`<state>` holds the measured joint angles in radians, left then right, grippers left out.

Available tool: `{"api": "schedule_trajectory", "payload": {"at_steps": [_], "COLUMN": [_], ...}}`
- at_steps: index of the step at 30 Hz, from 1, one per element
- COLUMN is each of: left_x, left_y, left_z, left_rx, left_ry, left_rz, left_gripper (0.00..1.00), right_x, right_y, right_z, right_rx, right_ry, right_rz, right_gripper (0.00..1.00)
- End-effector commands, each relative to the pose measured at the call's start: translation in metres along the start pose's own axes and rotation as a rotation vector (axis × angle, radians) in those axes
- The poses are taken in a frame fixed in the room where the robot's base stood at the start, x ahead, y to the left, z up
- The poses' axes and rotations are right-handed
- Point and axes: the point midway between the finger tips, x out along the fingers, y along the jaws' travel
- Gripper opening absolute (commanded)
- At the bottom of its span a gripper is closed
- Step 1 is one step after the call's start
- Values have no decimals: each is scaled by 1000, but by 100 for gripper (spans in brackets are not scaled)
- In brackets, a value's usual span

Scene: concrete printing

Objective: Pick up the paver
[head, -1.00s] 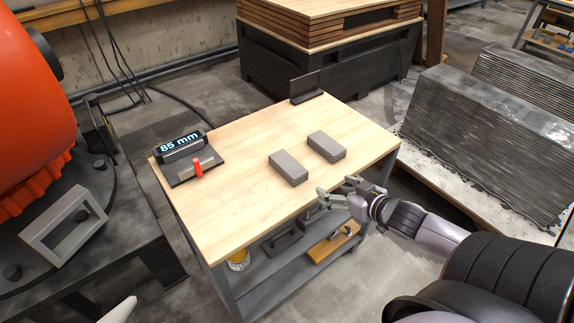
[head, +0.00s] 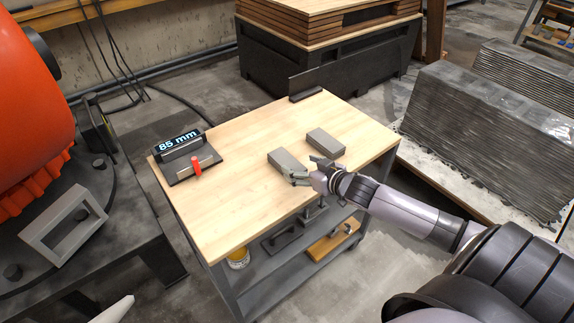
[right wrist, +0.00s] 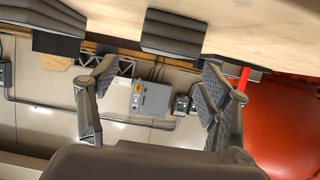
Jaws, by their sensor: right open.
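Two grey rectangular pavers lie flat and apart on the light wooden tabletop. The left paver (head: 286,162) is close to my right gripper (head: 306,171), which comes in from the right over the table. The other paver (head: 326,141) lies just behind the gripper. The right gripper is open and empty. In the right wrist view its two fingers (right wrist: 160,100) are spread wide, with one paver (right wrist: 173,34) seen beyond and between them and another paver (right wrist: 45,26) at the upper left. I cannot tell whether a finger touches the near paver. My left gripper does not show.
A gauge reading "85 mm" (head: 180,143) with a red lever stands at the table's left. A black angle bracket (head: 306,88) stands at the back edge. A lower shelf (head: 275,262) holds tools. An orange machine (head: 35,110) is at the left. The front-left tabletop is clear.

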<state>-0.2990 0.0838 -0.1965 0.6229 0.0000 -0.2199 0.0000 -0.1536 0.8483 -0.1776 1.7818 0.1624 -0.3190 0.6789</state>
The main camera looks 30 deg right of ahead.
Motion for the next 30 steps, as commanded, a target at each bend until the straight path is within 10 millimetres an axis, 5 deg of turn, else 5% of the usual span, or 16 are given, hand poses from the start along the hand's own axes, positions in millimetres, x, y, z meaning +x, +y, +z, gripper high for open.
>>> {"api": "schedule_trajectory", "payload": {"at_steps": [18, 30], "left_x": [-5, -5], "left_y": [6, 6], "left_z": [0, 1], "left_rx": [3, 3], "left_ry": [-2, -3], "left_rz": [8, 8], "left_gripper": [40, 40], "right_x": [57, 59], "right_y": [-3, -3], "right_z": [1, 2], "right_rx": [1, 0], "right_ry": [2, 0], "right_rz": [-1, -1], "right_gripper": [72, 64]}}
